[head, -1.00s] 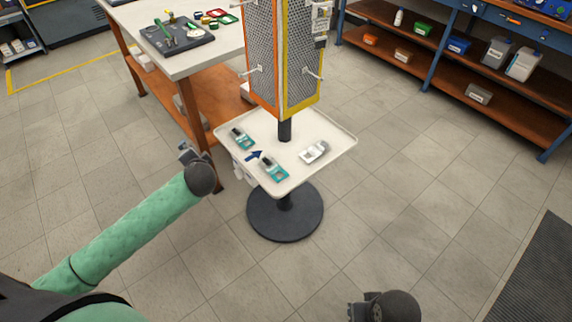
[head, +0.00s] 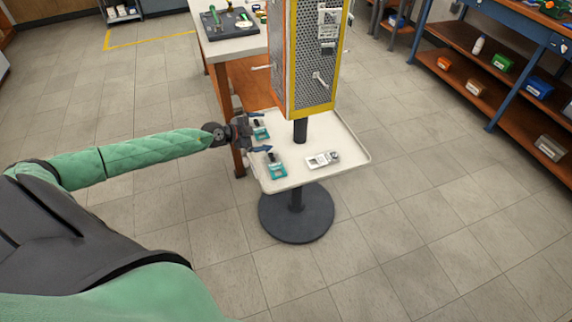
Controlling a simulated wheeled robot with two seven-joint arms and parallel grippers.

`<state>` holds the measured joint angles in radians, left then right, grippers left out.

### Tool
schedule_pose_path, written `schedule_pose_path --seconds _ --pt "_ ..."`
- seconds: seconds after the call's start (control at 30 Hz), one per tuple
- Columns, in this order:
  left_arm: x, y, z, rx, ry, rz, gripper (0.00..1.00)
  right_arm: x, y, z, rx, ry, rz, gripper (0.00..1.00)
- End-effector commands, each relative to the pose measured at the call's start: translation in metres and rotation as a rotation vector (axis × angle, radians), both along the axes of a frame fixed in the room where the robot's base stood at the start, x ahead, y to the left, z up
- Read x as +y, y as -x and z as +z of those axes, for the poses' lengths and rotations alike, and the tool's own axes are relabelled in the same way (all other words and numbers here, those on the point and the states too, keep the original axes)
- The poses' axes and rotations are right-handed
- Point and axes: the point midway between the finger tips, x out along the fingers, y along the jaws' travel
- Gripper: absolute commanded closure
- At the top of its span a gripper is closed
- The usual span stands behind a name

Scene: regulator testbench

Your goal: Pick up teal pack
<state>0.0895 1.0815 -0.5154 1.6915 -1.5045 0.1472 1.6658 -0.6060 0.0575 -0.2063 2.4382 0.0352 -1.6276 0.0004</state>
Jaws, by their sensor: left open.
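Two teal packs with dark tops lie on the white tray (head: 345,137) of the stand. The far teal pack (head: 261,134) is at the tray's left edge, and the near teal pack (head: 277,170) is closer to the front. My left gripper (head: 246,133) is open at the tray's left edge, right beside the far pack and partly in front of it. I cannot tell whether it touches the pack. My right gripper is out of view.
A dark blue arrow mark (head: 262,149) shows between the packs. A perforated panel tower (head: 308,60) rises behind the tray. A workbench (head: 228,45) stands behind left.

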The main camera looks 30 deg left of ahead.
Motion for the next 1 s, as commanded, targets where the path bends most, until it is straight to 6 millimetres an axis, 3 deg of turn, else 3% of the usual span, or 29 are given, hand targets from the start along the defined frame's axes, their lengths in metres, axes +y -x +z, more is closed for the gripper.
schedule_pose_path --seconds 0.2,0.4,0.67,1.0 --pt "-0.002 0.033 -0.044 0.369 0.134 0.041 0.0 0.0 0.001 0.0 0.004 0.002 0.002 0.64" --pt "-0.005 0.053 -0.06 0.605 0.288 0.157 0.0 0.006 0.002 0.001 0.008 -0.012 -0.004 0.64" --pt "-0.007 0.051 -0.063 0.656 0.374 0.228 0.0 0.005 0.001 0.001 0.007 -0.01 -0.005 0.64" --pt "-0.02 0.036 -0.08 0.655 0.375 0.226 0.0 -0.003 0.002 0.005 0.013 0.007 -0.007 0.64"
